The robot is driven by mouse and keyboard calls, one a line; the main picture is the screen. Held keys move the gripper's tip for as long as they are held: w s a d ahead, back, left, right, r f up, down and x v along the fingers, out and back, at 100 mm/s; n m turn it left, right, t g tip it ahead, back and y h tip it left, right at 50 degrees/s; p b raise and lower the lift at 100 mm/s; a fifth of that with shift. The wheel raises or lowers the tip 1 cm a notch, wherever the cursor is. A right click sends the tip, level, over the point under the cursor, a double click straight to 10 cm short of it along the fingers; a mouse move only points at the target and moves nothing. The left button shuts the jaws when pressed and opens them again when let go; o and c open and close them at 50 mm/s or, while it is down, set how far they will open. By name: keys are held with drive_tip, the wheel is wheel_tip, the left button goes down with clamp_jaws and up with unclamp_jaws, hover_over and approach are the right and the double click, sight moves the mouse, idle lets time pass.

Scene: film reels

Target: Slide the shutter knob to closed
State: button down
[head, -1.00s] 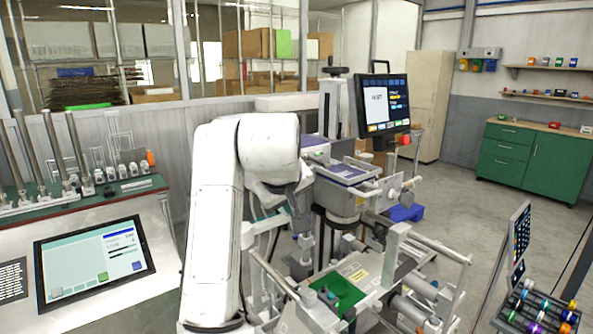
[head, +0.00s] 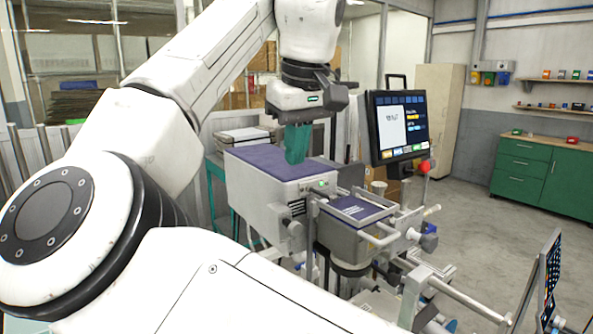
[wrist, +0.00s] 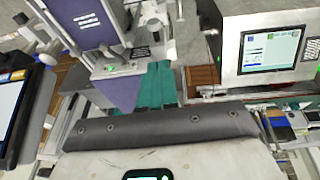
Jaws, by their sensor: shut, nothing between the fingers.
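My gripper (head: 296,158) hangs pointing down from my raised arm, its green fingers together and empty. In the head view it appears over or in front of a white machine with a purple top (head: 245,157); I cannot tell the gap between them. In the wrist view the green fingers (wrist: 158,68) are side by side, beside a white and purple machine (wrist: 122,92) with a small green light. I cannot make out the shutter knob with certainty in either view; small fittings on the machines are too small to tell apart.
A monitor (head: 399,126) with a red button (head: 424,167) stands right of the machine. A lower unit with a purple panel (head: 354,208) and protruding rollers sits in front. The wrist view shows a screen (wrist: 271,49) at right. Open floor (head: 480,225) lies right, before green cabinets (head: 541,171).

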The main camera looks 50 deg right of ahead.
drive_tip(key=p, duration=0.1)
hover_over(295, 230)
wheel_tip(295, 230, down, 11)
drive_tip(key=shift+a+f, duration=0.1)
drive_tip(key=shift+a, duration=0.05)
drive_tip(key=shift+f, duration=0.6)
drive_tip(key=shift+f+b, duration=0.4)
drive_tip(key=shift+f, duration=1.65)
